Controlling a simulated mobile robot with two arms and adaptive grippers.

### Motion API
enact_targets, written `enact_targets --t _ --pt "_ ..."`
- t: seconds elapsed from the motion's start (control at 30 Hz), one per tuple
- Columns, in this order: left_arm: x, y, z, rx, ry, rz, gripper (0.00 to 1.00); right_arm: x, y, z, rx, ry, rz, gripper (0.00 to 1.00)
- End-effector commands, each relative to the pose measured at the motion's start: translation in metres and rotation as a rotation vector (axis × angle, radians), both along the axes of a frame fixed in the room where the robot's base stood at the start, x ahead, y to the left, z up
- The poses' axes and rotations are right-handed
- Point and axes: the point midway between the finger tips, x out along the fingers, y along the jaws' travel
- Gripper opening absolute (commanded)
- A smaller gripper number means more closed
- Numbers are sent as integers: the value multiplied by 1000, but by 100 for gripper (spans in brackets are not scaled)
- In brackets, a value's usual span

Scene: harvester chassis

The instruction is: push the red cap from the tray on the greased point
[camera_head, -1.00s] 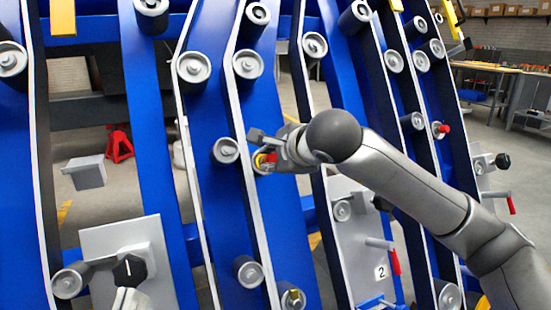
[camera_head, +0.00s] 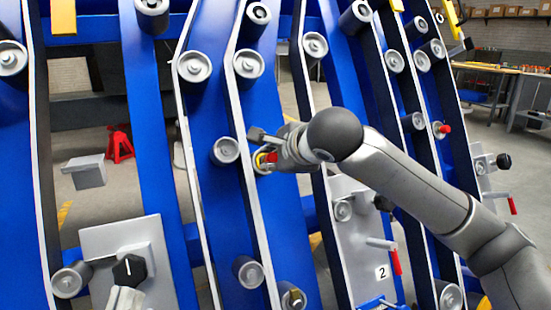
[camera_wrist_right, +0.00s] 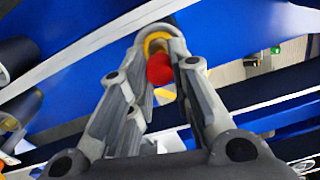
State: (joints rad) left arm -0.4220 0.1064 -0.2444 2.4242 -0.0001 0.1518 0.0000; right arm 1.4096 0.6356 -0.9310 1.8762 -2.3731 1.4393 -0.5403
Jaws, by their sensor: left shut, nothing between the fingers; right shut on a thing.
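My right gripper (camera_head: 266,156) is shut on the red cap (camera_wrist_right: 160,69), which shows between its fingers in the right wrist view. In the head view a little red of the cap (camera_head: 271,157) shows at the fingertips. A yellow ring (camera_wrist_right: 157,40) lies just beyond the cap, against the blue beam; I cannot tell whether cap and ring touch. The fingers partly hide this spot. My left gripper (camera_head: 125,298) is shut and empty at the bottom edge, below a black knob (camera_head: 129,269). The tray is not in view.
Blue beams (camera_head: 150,130) with grey rollers (camera_head: 225,151) stand all around the right gripper. A plate marked 2 (camera_head: 360,240) has a red-handled lever (camera_head: 395,260). A workbench (camera_head: 490,67) stands behind.

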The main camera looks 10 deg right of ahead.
Motion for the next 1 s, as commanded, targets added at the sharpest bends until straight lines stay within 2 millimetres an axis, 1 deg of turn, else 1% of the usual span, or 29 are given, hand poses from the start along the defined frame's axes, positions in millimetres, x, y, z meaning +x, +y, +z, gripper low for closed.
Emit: enact_targets --t 0.67,1.0 --pt "-1 -1 2 -3 -10 -1 0 0 0 0 0 0 0 10" --pt "-7 0 10 -18 -65 -3 0 0 0 0 0 0 0 10"
